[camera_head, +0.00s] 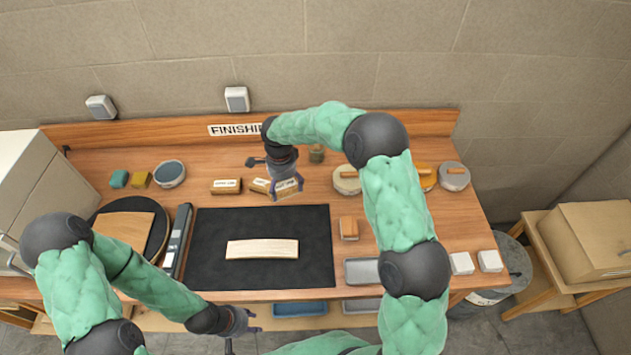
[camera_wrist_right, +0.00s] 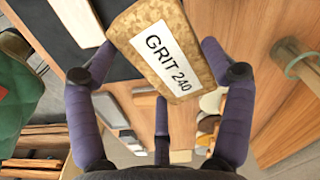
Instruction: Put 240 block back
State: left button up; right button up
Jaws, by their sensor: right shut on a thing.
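The 240 block (camera_wrist_right: 172,52) is tan and speckled, with a white label reading GRIT 240. My right gripper (camera_wrist_right: 165,75) is shut on it, its purple fingers on both sides of the block. In the head view the right gripper (camera_head: 287,184) is at the back of the bench, just right of two other labelled blocks, with the held block (camera_head: 287,189) below its fingers. One of those blocks is tan (camera_head: 226,186); the other (camera_head: 260,186) is beside the gripper. My left gripper (camera_head: 246,324) is empty and open, low at the bench's front edge.
A black mat (camera_head: 213,271) with a pale curved wood strip (camera_head: 262,249) fills the bench middle. A brown block (camera_head: 348,228) and a grey tray (camera_head: 361,271) lie to its right. Round tins (camera_head: 453,176) stand at the back right. A FINISHING sign (camera_head: 235,129) is on the back board.

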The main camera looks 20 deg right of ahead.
jog(key=w+d+f, duration=0.4)
jog(key=w+d+f+p, duration=0.1)
jog(key=w+d+f, duration=0.3)
jog(key=shift+w+d+f, duration=0.1)
jog(key=shift+w+d, duration=0.05)
jog(key=shift+w, duration=0.25)
jog(key=shift+w+d+f+p, duration=0.15)
jog(key=shift+w+d+f, duration=0.1)
jog(key=shift+f, duration=0.2)
jog(key=shift+w+d+f+p, duration=0.15)
jog(key=shift+w+d+f, duration=0.1)
jog(key=shift+f, duration=0.15)
notch_tip(320, 180, down, 3)
jog(key=shift+r+p, duration=0.15)
jog(key=shift+p, duration=0.2)
jog(key=shift+f, duration=0.3)
jog(key=o, duration=1)
